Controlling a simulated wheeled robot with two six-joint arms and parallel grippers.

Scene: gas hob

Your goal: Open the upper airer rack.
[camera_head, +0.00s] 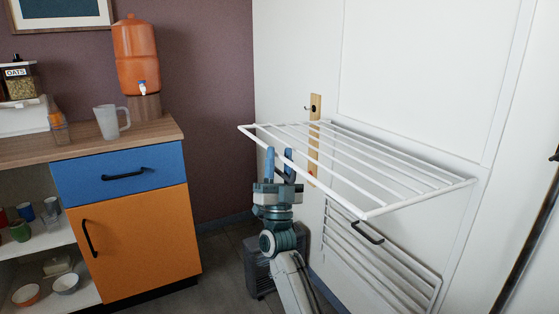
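The upper airer rack (366,217) is white, with several thin bars, and stands out from the white wall, roughly level. My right gripper (279,158) points up under the rack's left outer part. Its two blue fingers are apart, with a gap between them, and I see nothing held. The fingertips overlap the rack's outer bar in the picture; I cannot tell whether they touch. A lower white rack (437,284) hangs folded down close to the wall. A black handle (368,232) shows just below the upper rack's front corner. My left gripper is not in view.
A wooden strip with a hook (315,107) is on the wall behind the rack. A dark grey box-like unit (258,268) stands on the floor behind my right arm. A cabinet with a blue drawer (120,174) and orange door (140,240) stands at the left.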

